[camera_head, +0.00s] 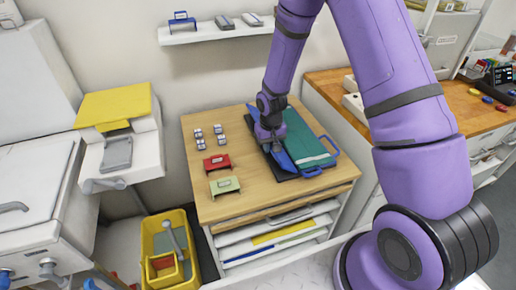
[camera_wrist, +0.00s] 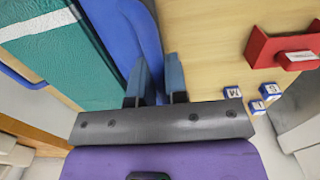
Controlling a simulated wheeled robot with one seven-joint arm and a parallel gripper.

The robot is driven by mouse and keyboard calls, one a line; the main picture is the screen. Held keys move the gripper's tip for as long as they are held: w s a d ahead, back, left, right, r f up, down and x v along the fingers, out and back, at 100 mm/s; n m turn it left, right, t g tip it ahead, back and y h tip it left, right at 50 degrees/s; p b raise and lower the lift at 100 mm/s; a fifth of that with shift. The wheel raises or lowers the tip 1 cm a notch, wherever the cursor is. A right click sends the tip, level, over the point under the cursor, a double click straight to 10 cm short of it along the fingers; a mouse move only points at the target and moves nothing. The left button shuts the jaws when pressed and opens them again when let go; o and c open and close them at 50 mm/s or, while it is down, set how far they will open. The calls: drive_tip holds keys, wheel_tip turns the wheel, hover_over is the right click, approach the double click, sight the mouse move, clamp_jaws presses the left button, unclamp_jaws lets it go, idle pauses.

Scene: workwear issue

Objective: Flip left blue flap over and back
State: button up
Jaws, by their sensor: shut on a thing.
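The left blue flap (camera_head: 284,160) stands raised and tilted along the left side of a dark folding board (camera_head: 288,176) on the wooden table. My gripper (camera_head: 269,146) is shut on the flap's outer edge from above and hides its middle. In the wrist view the flap (camera_wrist: 128,36) runs down between my two fingers (camera_wrist: 156,88). A green garment (camera_head: 305,144) with a pale stripe lies flat on the board, right of the flap; it also shows in the wrist view (camera_wrist: 60,55).
Blue handle-like loops (camera_head: 327,143) stick out at the board's right. A red stand (camera_head: 217,163), a green stand (camera_head: 224,186) and several small blocks (camera_head: 200,144) stand on the table (camera_head: 235,207) left of the board. The table's front left is clear.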

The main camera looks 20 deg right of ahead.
sight(261, 169)
drive_tip(key=shift+a+f, duration=0.45)
drive_tip(key=shift+f, duration=0.25)
drive_tip(key=shift+a+f, duration=0.45)
drive_tip(key=shift+f, duration=0.2)
drive_tip(key=shift+a+f, duration=0.2)
drive_tip(key=shift+f, duration=0.3)
drive_tip(key=shift+a+f, duration=0.15)
drive_tip(key=shift+f, duration=0.35)
drive_tip(key=shift+a+f, duration=0.2)
drive_tip(key=shift+f, duration=1.2)
drive_tip(key=o, duration=0.4)
drive_tip(key=shift+r, duration=4.05)
